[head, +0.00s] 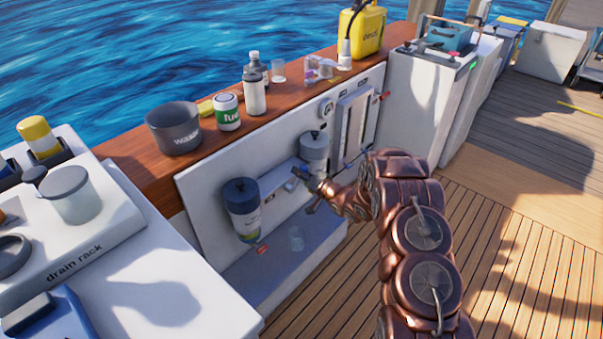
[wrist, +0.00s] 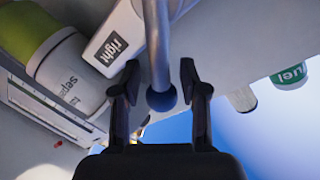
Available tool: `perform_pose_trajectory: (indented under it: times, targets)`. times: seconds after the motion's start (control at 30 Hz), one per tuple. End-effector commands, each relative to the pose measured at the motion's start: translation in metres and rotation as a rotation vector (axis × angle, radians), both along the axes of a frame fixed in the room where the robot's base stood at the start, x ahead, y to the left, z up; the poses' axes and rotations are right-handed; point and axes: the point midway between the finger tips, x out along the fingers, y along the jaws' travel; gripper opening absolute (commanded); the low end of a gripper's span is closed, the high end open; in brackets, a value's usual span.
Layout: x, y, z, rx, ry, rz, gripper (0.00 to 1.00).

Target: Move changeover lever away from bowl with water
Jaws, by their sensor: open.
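In the wrist view the changeover lever (wrist: 157,45) is a grey rod with a dark blue ball knob (wrist: 162,98). My gripper (wrist: 161,80) is open, with one finger on each side of the lever near the knob; gaps show on both sides. In the head view my gripper (head: 306,184) is at the panel between two separators, and covers most of the lever. The left separator (head: 243,208) and right separator (head: 314,148) have dark tops. In the wrist view a separator (wrist: 75,85) with a yellow-green end lies beside a plate marked "right" (wrist: 113,44). I cannot tell which bowl holds water.
On the wooden ledge above the panel stand a "waste" pot (head: 173,128), a fuel can (head: 228,112), bottles (head: 254,95) and a yellow jug (head: 362,30). A clear glass (head: 296,238) stands on the step below. A drain rack (head: 75,225) is at left.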

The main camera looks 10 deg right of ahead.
Motion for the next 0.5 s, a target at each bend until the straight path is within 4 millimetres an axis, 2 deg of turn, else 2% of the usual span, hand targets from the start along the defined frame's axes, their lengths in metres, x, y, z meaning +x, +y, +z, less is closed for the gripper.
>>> perform_pose_trajectory:
  times: [0.17,0.5]
  targets:
    - [-0.015,-0.01,0.002,-0.002,0.002,-0.003,0.43]
    - [-0.066,-0.038,0.01,0.0,0.003,-0.006,0.43]
